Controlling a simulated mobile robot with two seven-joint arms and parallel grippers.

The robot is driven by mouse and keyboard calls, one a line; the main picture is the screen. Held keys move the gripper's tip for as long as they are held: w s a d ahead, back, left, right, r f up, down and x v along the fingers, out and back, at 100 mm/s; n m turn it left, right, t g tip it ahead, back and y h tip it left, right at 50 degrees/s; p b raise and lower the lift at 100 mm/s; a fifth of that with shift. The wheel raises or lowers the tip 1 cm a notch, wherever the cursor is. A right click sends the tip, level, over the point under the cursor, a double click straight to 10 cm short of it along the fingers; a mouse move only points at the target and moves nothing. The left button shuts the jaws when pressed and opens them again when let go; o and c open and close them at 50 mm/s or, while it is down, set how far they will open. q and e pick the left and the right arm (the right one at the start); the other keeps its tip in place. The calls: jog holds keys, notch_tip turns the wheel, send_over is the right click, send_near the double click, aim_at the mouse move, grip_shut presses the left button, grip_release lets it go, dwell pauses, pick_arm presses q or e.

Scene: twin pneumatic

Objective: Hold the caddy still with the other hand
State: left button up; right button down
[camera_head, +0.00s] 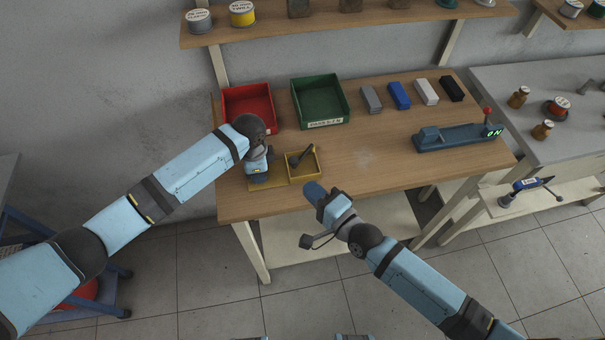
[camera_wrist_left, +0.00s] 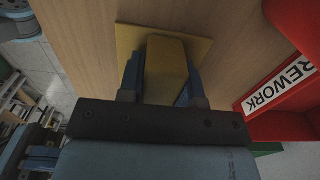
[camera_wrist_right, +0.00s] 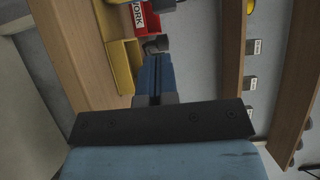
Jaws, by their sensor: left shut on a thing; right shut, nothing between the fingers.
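The yellow caddy (camera_head: 319,172) stands near the front left edge of the wooden table. Its right part is an open box with a dark tool (camera_head: 301,156) in it. My left gripper (camera_head: 258,176) comes down over its left part. In the left wrist view the left fingers are shut on a yellow block (camera_wrist_left: 166,62) that rises from a flat yellow plate (camera_wrist_left: 203,48). My right gripper (camera_head: 313,190) is shut and empty, just in front of the box, over the table's front edge. In the right wrist view the caddy (camera_wrist_right: 123,62) shows beside the shut fingers (camera_wrist_right: 154,68).
A red REWORK bin (camera_head: 243,95) and a green bin (camera_head: 320,103) stand behind the caddy. Several small coloured blocks (camera_head: 399,96) line the back. A blue-grey device (camera_head: 457,137) reading ON stands at right. The table's middle (camera_head: 365,150) is clear.

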jog(key=s+a+v, duration=0.1)
jog(key=v, duration=0.6)
jog(key=shift+s, duration=0.25)
pick_arm(q)
jog(key=o, duration=1.1)
